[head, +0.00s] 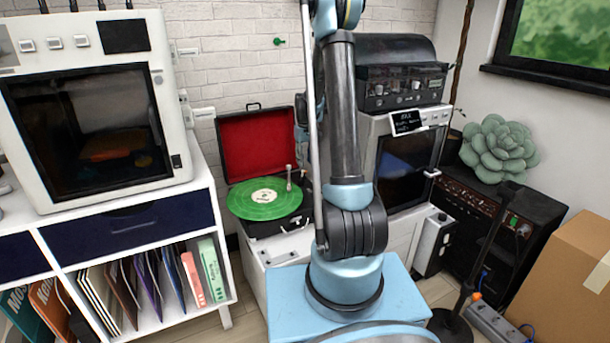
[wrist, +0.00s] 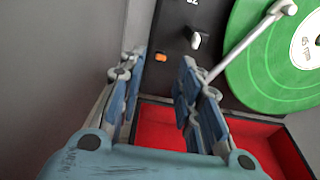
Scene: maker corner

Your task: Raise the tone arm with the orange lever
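The record player, with a green record (head: 264,198) on it, stands open in the head view; its pale tone arm (head: 289,180) is at the record's right. In the wrist view the tone arm (wrist: 245,42) runs from behind my right finger up over the green record (wrist: 258,68). I cannot tell whether its head touches the record. The small orange lever (wrist: 161,58) sits on the black deck, in line with the gap between my fingertips. My gripper (wrist: 159,64) is open and empty. Its distance above the lever is unclear. The head view does not show it clearly; my arm blocks part of that area.
A white switch (wrist: 196,41) stands on the deck just right of the orange lever. The red-lined lid (wrist: 158,112) is under my fingers in the wrist view. The oven-like machine (head: 405,160) stands right of the player, a white shelf unit (head: 222,255) left.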

